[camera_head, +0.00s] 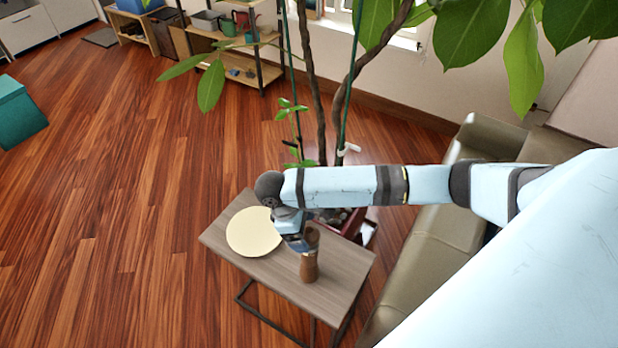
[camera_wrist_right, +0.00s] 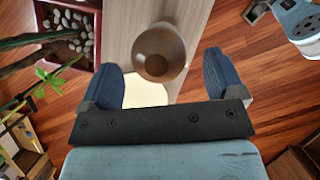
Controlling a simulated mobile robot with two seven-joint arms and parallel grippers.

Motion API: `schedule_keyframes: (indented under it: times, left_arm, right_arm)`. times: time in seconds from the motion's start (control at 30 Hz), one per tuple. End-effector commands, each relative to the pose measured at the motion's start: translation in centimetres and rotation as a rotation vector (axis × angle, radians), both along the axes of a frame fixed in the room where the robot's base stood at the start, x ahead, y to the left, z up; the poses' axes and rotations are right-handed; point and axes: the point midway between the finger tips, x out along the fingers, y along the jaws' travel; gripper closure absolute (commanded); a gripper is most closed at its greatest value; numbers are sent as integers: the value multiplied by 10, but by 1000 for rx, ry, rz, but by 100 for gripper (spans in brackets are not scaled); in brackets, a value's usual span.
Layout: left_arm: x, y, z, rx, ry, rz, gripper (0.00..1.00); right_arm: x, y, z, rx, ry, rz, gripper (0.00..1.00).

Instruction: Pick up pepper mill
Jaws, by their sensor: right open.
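The pepper mill (camera_head: 309,266) is brown and stands upright on a small grey-brown wooden table (camera_head: 262,272), near its right end. In the right wrist view the mill (camera_wrist_right: 160,42) is seen from above as a round brown shape. My right gripper (camera_head: 298,243) is close to the mill's upper part, partly overlapping it in the head view. In the wrist view its two dark blue fingers (camera_wrist_right: 163,72) are spread wide, with the mill in the gap ahead of the palm. No grip on it shows. My left gripper is in neither view.
A cream round plate (camera_head: 252,232) lies on the table left of the mill. A potted plant with a dark red planter (camera_wrist_right: 66,38) stands behind the table, its stems and leaves rising high. An olive-grey sofa (camera_head: 432,245) is at the right. Open wooden floor lies left.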

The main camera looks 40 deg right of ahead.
Motion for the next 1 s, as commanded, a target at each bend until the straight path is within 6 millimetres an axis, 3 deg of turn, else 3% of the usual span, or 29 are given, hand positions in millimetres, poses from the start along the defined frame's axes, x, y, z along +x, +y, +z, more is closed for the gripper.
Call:
schedule_keyframes:
  times: [0.2,0.5,0.87,1.0]
  left_arm:
    - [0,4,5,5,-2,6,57]
    - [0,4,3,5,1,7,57]
    - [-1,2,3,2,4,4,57]
    - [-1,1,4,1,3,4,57]
  right_arm:
    - [-10,-10,-25,0,2,1,12]
    - [-11,-11,-30,0,-1,1,15]
    - [-10,-11,-29,0,-1,1,97]
    - [-10,-11,-29,1,-2,1,100]
